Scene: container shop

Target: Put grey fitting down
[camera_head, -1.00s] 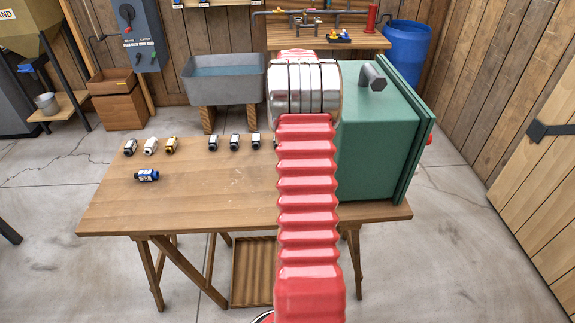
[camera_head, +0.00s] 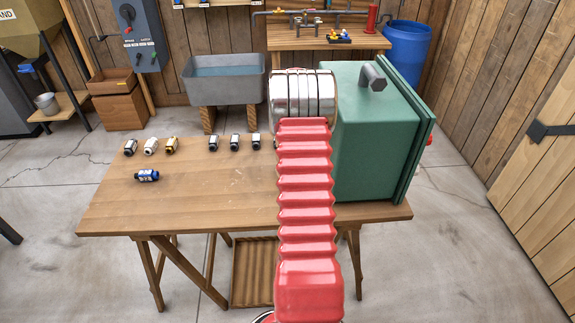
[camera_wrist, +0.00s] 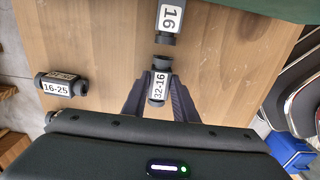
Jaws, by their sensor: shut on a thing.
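In the wrist view my gripper (camera_wrist: 160,90) is shut on a dark grey fitting (camera_wrist: 159,87) with a white label reading 32-16. The fitting sits between the two fingertips, over the wooden table (camera_wrist: 115,50). I cannot tell whether it touches the wood. A second dark fitting (camera_wrist: 170,20), labelled 16, lies just above it in the picture, apart from it. A third fitting (camera_wrist: 60,87), labelled 16-25, lies to the left. In the head view my red arm hides the gripper and the held fitting.
In the head view several fittings stand along the table's (camera_head: 200,205) back left, including a white one (camera_head: 150,146). A blue fitting (camera_head: 147,176) lies before them. A green box (camera_head: 375,150) fills the table's right end. The table's front middle is clear.

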